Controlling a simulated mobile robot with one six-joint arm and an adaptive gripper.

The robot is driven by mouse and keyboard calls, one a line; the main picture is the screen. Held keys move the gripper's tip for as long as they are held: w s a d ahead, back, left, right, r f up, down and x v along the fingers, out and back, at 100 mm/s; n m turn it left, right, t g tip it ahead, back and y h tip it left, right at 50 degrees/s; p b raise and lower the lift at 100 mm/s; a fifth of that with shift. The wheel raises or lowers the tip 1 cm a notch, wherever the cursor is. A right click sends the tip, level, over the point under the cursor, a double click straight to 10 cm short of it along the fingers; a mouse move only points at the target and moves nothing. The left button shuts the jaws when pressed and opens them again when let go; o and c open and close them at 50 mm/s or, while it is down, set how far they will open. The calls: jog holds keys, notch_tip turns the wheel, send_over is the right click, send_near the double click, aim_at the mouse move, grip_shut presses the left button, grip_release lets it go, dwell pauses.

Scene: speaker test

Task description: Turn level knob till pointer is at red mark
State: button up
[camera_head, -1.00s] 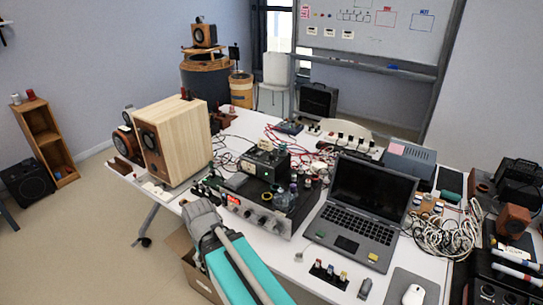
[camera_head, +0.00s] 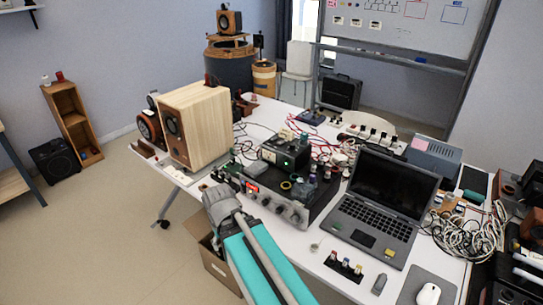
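A black and silver amplifier-like unit (camera_head: 297,212) sits on the white table left of the laptop. Its front panel carries a lit red display (camera_head: 251,188) and a row of several small round knobs (camera_head: 280,209). Which one is the level knob, its pointer and any red mark are too small to make out. My teal and grey arm reaches up from the bottom, and its grey end with my gripper (camera_head: 219,203) is just left of and in front of the panel. The fingers cannot be made out, and I cannot tell whether they touch a knob.
A black box with a green light (camera_head: 286,153) stands on the unit. A wooden speaker (camera_head: 200,122) is behind left, an open laptop (camera_head: 385,205) to the right. Red and black cables lie behind. A cardboard box (camera_head: 212,262) is on the floor below the table's front edge.

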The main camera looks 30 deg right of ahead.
dwell(0.4)
jog(key=shift+c, duration=1.3)
jog(key=shift+d, duration=0.15)
